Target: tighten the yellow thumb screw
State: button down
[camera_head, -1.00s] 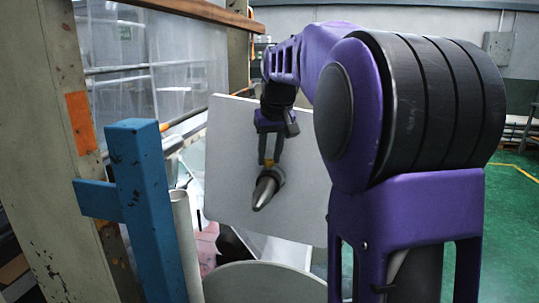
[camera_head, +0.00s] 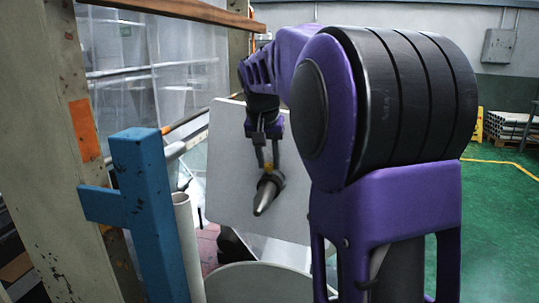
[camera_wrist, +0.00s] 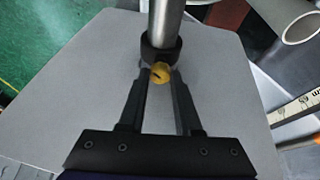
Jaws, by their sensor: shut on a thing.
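The yellow thumb screw (camera_wrist: 160,72) sits on the side of a dark collar (camera_wrist: 161,48) around a grey metal rod (camera_wrist: 167,18). A dark slot or mark crosses the screw's head. My gripper (camera_wrist: 159,75) has its two dark fingers on either side of the screw, shut on it. In the head view, my gripper (camera_head: 268,165) reaches down to the small yellow screw (camera_head: 268,168) above the collar (camera_head: 271,179). The tapered rod (camera_head: 264,198) points toward the camera from a pale grey panel (camera_head: 225,165). The fingertips partly hide the screw's sides.
A blue post (camera_head: 150,210) with a side arm stands at the left, beside a pale tube (camera_head: 187,245). A round grey surface (camera_head: 260,285) lies below the rod. A ruler-like strip (camera_wrist: 290,125) and a pipe end (camera_wrist: 302,27) show at the right in the wrist view.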

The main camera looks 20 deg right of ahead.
jog(key=m+p, duration=0.1)
jog(key=m, duration=0.1)
jog(key=m+g+h+p, duration=0.1)
jog(key=m, duration=0.1)
jog(key=shift+w+a+r+m, duration=0.15)
jog(key=shift+w+a+m, duration=0.05)
jog(key=shift+m, duration=0.1)
jog(key=m+g, duration=0.1)
jog(key=m, duration=0.1)
jog(key=m+h+p, duration=0.1)
jog(key=m, duration=0.1)
jog(key=shift+w+m+g+p, duration=0.2)
jog(key=shift+m+g+p, duration=0.1)
jog(key=shift+m+g, duration=0.1)
jog(key=m+g, duration=0.1)
jog(key=m, duration=0.3)
jog(key=shift+w+g, duration=0.15)
jog(key=shift+g, duration=0.25)
jog(key=shift+w+m+g, duration=0.1)
jog(key=shift+m+g, duration=0.7)
jog(key=shift+m, duration=1.4)
jog(key=c, duration=0.6)
grip_release()
jog(key=v, duration=0.7)
